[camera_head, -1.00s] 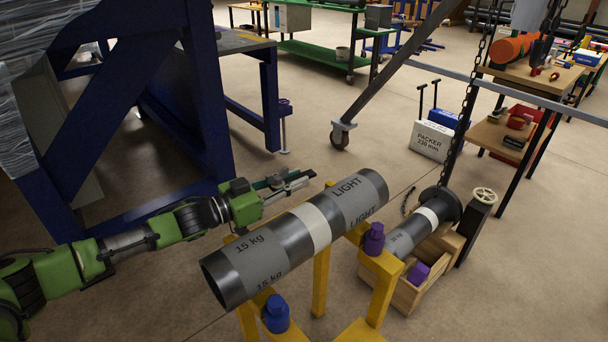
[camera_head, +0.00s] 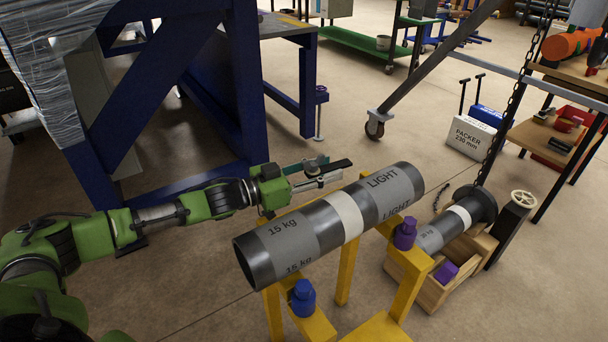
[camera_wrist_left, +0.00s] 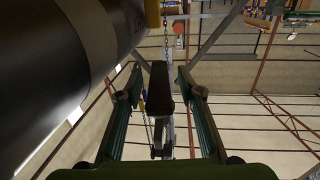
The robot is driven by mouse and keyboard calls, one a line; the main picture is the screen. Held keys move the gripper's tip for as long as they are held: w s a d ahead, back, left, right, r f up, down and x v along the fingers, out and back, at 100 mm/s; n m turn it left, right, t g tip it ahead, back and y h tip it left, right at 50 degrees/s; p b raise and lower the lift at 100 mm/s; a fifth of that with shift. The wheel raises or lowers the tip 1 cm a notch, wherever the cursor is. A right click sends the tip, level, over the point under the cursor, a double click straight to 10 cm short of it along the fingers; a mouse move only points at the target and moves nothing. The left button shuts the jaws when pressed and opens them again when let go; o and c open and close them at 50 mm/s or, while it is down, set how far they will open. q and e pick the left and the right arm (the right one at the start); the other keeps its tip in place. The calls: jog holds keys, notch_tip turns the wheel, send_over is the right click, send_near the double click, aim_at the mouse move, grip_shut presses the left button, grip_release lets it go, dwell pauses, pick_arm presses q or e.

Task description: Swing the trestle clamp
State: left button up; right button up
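A grey pipe (camera_head: 345,218) marked "15 kg" and "LIGHT" lies across the yellow trestle (camera_head: 345,270). The trestle carries a blue knob (camera_head: 302,298) and a purple knob (camera_head: 404,234). My left gripper (camera_head: 322,172) is just behind the pipe, pointing right. A grey bar with a black end, possibly the clamp (camera_head: 338,166), shows at its fingertips. In the left wrist view the fingers (camera_wrist_left: 160,78) are spread, with a dark block (camera_wrist_left: 161,95) between them and gaps on both sides. The pipe (camera_wrist_left: 50,70) fills that view's upper left. My right gripper is not in view.
A wooden crate (camera_head: 432,291) and a second, flanged pipe (camera_head: 447,226) stand right of the trestle. A chain (camera_head: 503,122) hangs there. A blue frame (camera_head: 240,90) stands behind my left arm. A castor leg (camera_head: 375,128) stands beyond. Floor between them is clear.

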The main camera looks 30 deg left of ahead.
pick_arm(q)
jog(key=v, duration=1)
jog(key=shift+s+a, duration=0.25)
jog(key=shift+s, duration=0.1)
jog(key=shift+c, duration=0.4)
